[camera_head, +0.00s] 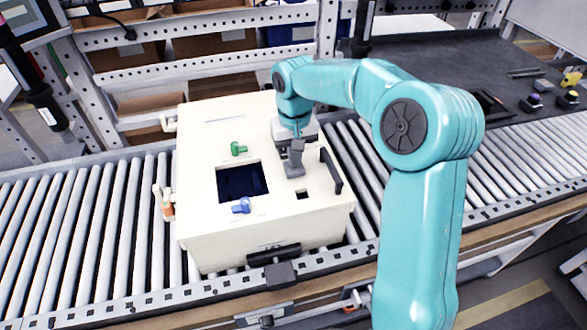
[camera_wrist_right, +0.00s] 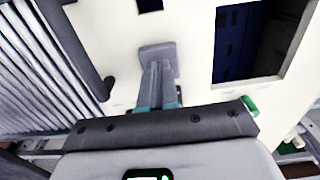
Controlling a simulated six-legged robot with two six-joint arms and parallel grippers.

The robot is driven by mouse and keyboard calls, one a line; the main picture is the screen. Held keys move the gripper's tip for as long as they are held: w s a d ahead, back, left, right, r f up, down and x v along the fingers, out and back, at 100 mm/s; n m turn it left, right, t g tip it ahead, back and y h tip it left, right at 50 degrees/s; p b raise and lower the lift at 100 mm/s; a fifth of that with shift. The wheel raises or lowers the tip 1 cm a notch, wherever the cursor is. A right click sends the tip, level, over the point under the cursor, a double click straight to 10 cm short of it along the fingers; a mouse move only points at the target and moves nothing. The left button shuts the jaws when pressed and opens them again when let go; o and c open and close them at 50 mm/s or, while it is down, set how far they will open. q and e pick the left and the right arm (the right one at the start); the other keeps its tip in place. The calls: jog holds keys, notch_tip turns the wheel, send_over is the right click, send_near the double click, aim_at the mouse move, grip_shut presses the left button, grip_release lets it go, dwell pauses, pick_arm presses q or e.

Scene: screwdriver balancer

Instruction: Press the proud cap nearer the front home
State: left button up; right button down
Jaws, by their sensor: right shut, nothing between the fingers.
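A cream box (camera_head: 225,232) sits on the roller conveyor, with a dark rectangular opening in its top. A blue cap (camera_head: 242,206) stands at the front edge of that opening, on the side nearer the front. A green cap (camera_head: 238,149) stands behind the opening. My right gripper (camera_head: 295,172) is shut and empty over the top, right of the opening and apart from both caps. In the right wrist view its closed fingers (camera_wrist_right: 158,52) point over the cream surface, and part of the green cap (camera_wrist_right: 250,106) shows at the right. My left gripper is not in view.
A black handle (camera_head: 331,171) stands on the box top right of my gripper. A small square hole (camera_head: 302,195) lies in front of it. An orange and white piece (camera_head: 166,204) is at the box's left side. Bare rollers (camera_head: 95,220) lie to the left.

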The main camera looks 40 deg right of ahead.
jog(key=shift+f, duration=0.4)
dwell(0.7)
jog(key=shift+w, duration=0.1)
jog(key=shift+r, duration=0.4)
notch_tip(320, 180, up, 4)
jog(key=p, duration=0.4)
jog(key=shift+r, duration=0.15)
dwell(0.4)
